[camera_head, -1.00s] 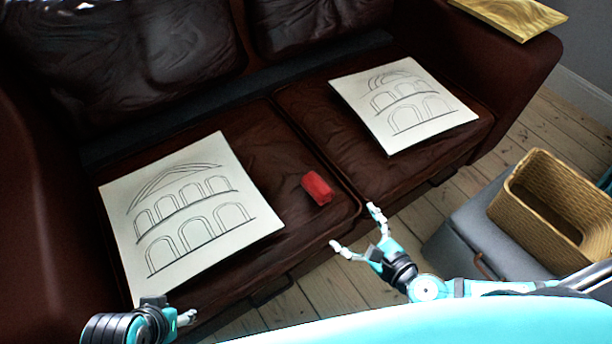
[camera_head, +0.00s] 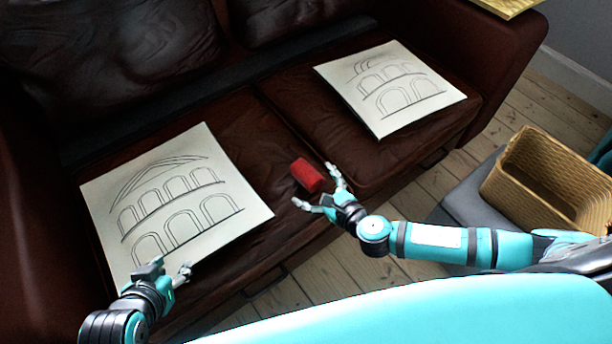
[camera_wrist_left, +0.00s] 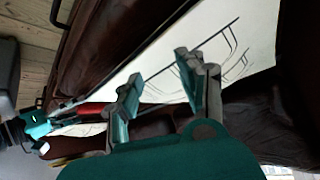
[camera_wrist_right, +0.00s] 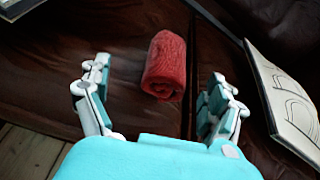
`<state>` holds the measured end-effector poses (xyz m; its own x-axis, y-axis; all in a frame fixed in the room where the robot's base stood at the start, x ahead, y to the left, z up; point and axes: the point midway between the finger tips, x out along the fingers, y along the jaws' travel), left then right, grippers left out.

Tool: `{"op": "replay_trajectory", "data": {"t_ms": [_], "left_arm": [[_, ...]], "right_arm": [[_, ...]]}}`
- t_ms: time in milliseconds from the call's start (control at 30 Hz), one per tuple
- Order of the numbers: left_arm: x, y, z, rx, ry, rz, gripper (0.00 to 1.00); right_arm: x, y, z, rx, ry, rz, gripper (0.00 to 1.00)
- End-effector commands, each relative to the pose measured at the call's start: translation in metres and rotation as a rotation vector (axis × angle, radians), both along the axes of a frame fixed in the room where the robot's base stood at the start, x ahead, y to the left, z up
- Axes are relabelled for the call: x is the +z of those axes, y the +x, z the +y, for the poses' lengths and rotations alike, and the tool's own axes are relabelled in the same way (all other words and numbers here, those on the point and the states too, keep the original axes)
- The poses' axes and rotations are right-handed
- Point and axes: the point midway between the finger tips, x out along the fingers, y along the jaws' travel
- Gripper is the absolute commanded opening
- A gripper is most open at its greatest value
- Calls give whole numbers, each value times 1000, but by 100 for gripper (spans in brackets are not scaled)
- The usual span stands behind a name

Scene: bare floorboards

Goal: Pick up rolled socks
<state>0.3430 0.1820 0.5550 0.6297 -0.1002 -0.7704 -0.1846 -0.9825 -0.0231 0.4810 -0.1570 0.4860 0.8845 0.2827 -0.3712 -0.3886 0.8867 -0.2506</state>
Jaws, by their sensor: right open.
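The rolled socks (camera_head: 306,175) are a small red roll lying on the brown leather seat near the front edge, by the gap between the two cushions. My right gripper (camera_head: 322,189) is open with its fingers on either side of the near end of the roll in the head view. In the right wrist view the roll (camera_wrist_right: 164,66) lies just beyond and between the open fingertips (camera_wrist_right: 162,80), apart from both. My left gripper (camera_head: 172,269) is over the near edge of the left drawing; in the left wrist view its fingers (camera_wrist_left: 157,80) are apart and empty.
A drawing sheet (camera_head: 172,198) lies on the left cushion and another sheet (camera_head: 390,85) on the right cushion. A wicker basket (camera_head: 500,188) stands on a grey box (camera_head: 458,205) at the right. Floorboards (camera_head: 340,265) show in front of the couch.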

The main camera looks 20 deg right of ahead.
Motion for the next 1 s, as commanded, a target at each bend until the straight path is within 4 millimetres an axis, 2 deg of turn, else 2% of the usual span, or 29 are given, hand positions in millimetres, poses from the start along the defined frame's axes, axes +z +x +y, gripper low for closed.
{"op": "replay_trajectory", "data": {"t_ms": [300, 500, 700, 1000], "left_arm": [[32, 45, -17, -21, -62, -282, 40], [45, 54, -21, -26, -81, -359, 40], [46, 55, -21, -26, -81, -362, 40], [45, 54, -21, -26, -81, -361, 40]], "right_arm": [[-10, 36, 8, -2, 1, -2, 92], [-13, 44, 10, -1, 1, 0, 92], [-12, 44, 10, -1, 1, 0, 92], [-12, 44, 10, -1, 1, 0, 54]]}}
